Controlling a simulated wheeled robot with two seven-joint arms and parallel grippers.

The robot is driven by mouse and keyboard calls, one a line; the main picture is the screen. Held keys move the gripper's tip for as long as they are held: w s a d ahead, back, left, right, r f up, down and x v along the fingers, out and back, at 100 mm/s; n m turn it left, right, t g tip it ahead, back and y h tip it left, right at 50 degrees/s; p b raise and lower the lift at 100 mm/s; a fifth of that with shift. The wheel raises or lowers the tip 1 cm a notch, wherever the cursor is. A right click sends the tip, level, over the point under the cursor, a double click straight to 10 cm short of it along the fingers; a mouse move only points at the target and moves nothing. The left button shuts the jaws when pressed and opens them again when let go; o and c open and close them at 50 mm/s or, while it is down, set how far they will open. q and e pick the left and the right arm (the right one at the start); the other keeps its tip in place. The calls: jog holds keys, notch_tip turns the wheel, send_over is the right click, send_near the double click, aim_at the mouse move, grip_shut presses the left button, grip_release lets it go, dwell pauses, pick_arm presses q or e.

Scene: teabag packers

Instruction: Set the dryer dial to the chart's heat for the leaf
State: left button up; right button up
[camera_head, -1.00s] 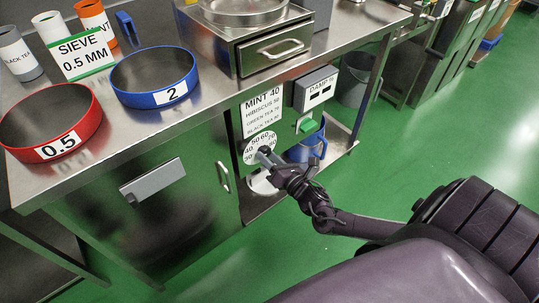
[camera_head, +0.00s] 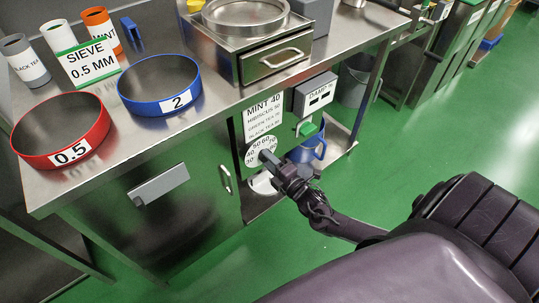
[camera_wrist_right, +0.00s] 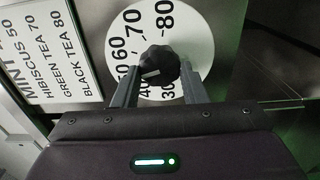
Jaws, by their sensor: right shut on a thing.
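The dryer dial is a white numbered disc (camera_head: 262,143) on the front under the steel counter. Its dark knob (camera_wrist_right: 160,65) shows at the centre of the disc in the right wrist view. My right gripper (camera_head: 272,160) is at the dial, with its fingers on both sides of the knob and shut on it. The knob's white mark points to the lower left in the wrist view, toward about 40. The heat chart (camera_head: 264,114) above the dial reads mint 40 in large print, then hibiscus 50, green tea 70 and black tea 80. My left gripper is out of view.
A blue jug (camera_head: 308,148) stands close to the right of the dial, under a box (camera_head: 316,95) labelled DAMP. A cabinet handle (camera_head: 226,178) is to the left. Red (camera_head: 104,130) and blue (camera_head: 128,101) sieves stand on the counter above.

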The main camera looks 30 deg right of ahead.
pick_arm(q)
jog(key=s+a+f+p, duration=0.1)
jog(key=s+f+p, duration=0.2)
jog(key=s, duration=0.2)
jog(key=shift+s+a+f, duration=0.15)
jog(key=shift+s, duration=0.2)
pick_arm(e)
jog(key=m, duration=1.5)
jog(key=shift+d+r, duration=0.1)
jog(key=shift+d, duration=0.05)
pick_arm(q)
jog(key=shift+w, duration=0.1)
pick_arm(e)
jog(key=o, duration=0.9)
jog(key=shift+o, duration=0.3)
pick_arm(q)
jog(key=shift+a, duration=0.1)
pick_arm(e)
jog(key=shift+s, duration=0.15)
